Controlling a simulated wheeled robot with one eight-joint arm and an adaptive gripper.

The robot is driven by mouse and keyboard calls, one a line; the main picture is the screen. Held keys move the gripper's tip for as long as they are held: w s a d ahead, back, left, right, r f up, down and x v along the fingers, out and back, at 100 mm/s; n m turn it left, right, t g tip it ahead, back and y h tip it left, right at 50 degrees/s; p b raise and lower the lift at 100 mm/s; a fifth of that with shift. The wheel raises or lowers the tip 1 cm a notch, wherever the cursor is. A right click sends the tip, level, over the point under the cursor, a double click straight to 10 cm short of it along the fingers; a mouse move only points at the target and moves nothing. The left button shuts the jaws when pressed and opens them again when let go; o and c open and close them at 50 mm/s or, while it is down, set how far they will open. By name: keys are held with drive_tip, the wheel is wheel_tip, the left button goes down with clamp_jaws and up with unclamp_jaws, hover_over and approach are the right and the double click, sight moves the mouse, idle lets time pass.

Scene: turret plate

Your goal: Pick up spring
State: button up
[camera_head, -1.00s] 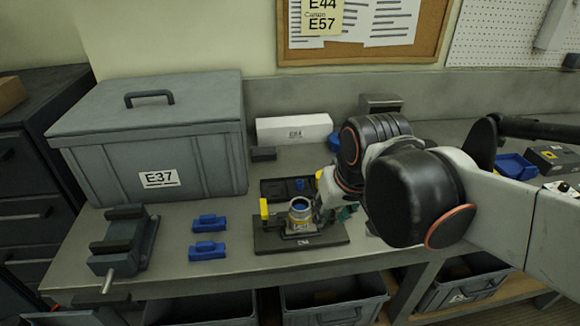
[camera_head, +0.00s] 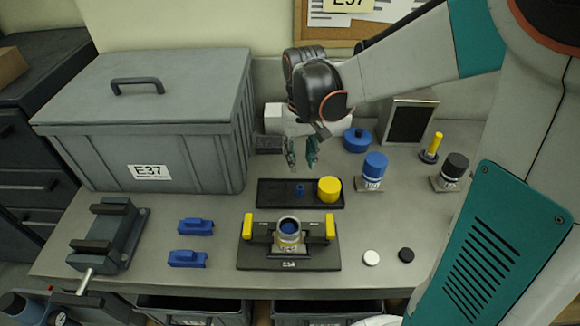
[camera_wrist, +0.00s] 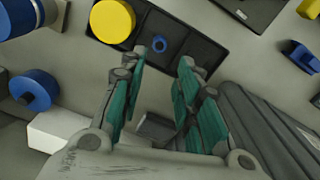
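The small blue piece that looks like the spring (camera_head: 300,190) stands in the middle part of a black tray (camera_head: 268,203) behind the fixture. It also shows in the wrist view (camera_wrist: 160,44), just past my fingertips. My gripper (camera_head: 302,160) is above and behind the tray, pointing down. Its teal fingers (camera_wrist: 162,62) are spread open with nothing between them. The gripper is apart from the blue piece.
A yellow cap (camera_head: 329,189) sits at the tray's right end. The fixture (camera_head: 289,262) with yellow clamps is in front. A grey bin (camera_head: 150,130) stands left, blue-topped (camera_head: 374,171) and black-topped (camera_head: 450,172) cylinders right. Two small discs lie at front right.

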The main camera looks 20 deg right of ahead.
sight(300, 187)
wheel_tip(300, 187, down, 12)
drive_tip(key=b, duration=0.3)
drive_tip(key=shift+b, duration=0.4)
drive_tip(key=c, duration=0.6)
